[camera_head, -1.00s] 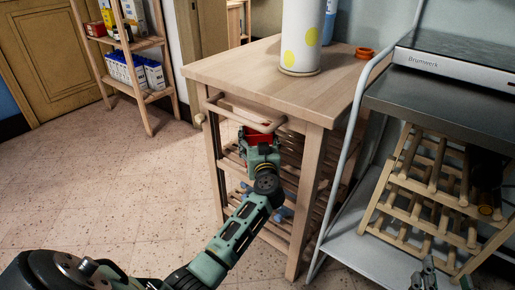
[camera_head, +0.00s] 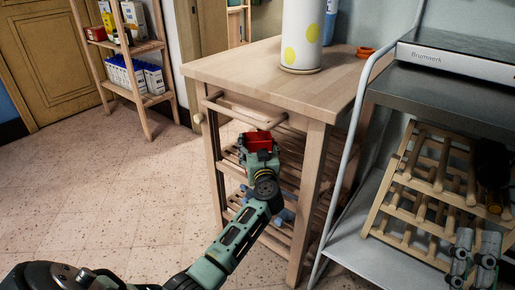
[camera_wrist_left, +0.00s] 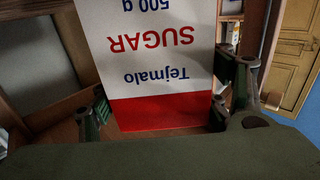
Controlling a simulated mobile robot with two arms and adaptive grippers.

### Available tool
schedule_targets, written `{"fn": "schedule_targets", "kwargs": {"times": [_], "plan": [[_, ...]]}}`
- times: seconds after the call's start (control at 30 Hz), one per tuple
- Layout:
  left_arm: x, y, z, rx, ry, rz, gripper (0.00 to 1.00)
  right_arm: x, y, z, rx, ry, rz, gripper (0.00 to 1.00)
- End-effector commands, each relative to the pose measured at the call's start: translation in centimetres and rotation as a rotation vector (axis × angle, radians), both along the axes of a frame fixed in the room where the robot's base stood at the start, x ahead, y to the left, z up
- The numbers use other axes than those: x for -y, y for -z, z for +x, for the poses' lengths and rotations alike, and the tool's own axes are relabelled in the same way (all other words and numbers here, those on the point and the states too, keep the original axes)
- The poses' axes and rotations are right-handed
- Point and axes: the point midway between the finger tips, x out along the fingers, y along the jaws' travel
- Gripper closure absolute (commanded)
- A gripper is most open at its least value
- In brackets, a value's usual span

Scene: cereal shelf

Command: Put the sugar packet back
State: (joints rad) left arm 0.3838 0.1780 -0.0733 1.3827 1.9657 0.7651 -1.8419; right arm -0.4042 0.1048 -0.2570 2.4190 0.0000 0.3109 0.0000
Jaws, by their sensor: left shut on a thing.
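The sugar packet is white with blue and red print and a red end band; it appears upside down in the left wrist view (camera_wrist_left: 160,60). My left gripper (camera_wrist_left: 155,118) is shut on the packet, one finger at each side. In the head view the gripper (camera_head: 260,150) is in front of the wooden trolley, below its towel bar. There only the packet's red end (camera_head: 257,140) shows above the fingers; the rest is hidden. My right gripper (camera_head: 474,256) is at the lower right, empty, its fingers apart.
The wooden trolley (camera_head: 225,72) has slatted lower shelves and carries a white canister with yellow dots (camera_head: 301,35). A metal rack with a wooden bottle holder (camera_head: 425,190) stands at right. A shelf with cartons (camera_head: 140,75) stands back left. The floor at left is clear.

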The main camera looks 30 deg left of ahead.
Motion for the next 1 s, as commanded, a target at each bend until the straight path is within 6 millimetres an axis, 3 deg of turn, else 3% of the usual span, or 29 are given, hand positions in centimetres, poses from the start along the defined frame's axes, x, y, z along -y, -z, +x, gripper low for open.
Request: {"fn": "schedule_targets", "kwargs": {"times": [0.43,0.47,0.67,1.0], "plan": [[-0.02,0.04,0.02,0.002,0.0,0.003,0.74,0.02,-0.3,-0.21,0.014,-0.001,0.004,0.47],[-0.01,0.26,-0.01,-0.001,0.0,0.002,0.28,0.01,-0.2,-0.15,0.01,-0.001,0.004,0.47],[0.0,0.26,0.0,-0.001,0.0,0.001,0.11,0.03,-0.19,-0.14,0.011,0.0,0.003,0.47],[0.0,0.22,0.0,0.0,0.0,0.0,0.1,0.04,-0.18,-0.14,0.012,0.0,0.003,0.47]]}}
